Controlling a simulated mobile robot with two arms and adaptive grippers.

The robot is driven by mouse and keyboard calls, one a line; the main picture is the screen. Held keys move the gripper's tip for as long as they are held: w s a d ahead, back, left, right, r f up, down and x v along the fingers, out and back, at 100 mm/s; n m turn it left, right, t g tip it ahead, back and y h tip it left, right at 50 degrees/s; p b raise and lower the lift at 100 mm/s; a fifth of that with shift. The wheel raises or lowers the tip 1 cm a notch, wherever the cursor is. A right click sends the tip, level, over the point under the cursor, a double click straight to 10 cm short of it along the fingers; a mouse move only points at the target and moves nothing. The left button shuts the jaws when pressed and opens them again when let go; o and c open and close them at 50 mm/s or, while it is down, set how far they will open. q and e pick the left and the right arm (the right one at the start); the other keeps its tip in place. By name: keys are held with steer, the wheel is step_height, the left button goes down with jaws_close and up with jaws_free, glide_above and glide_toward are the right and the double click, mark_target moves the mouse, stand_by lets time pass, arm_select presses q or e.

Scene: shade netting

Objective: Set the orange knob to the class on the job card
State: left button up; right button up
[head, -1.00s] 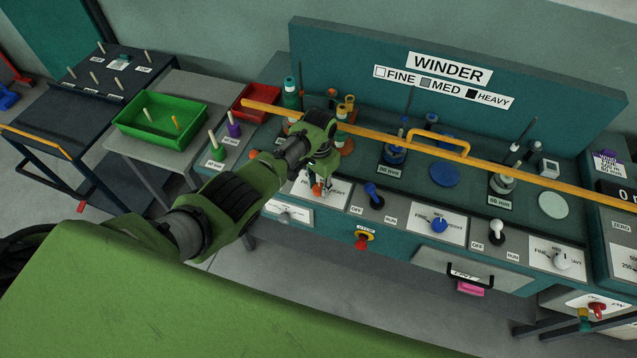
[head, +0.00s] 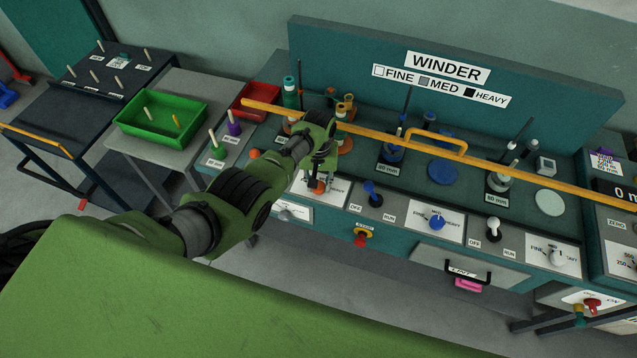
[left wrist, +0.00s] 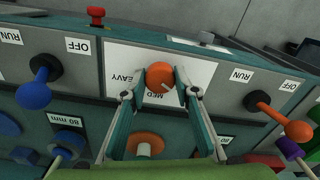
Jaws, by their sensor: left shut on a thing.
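The orange knob (left wrist: 160,73) sits on a white scale plate (left wrist: 118,64) in the bench's front panel. My left gripper (left wrist: 161,88) is shut on it, one finger on each side. The knob's pale mark slants toward the word MED, which reads upside down in the left wrist view; HEAVY is to its left, and FINE is not readable. In the head view my left gripper (head: 317,184) covers most of the knob. A small card with a purple top (head: 606,162) stands at the far right; its text is too small to read. My right gripper is not in view.
A blue lever (left wrist: 35,92) and an orange lever (left wrist: 292,127) flank the plate. A yellow rail (head: 540,180) runs across the bench above the controls. Blue (head: 437,223) and white (head: 556,257) knobs stand farther right. A green tray (head: 135,125) is at left.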

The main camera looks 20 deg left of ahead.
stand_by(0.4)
arm_select(q)
steer(key=o, duration=1.1)
steer(key=shift+r, duration=0.15)
step_height(320, 180, up, 12)
stand_by(0.3)
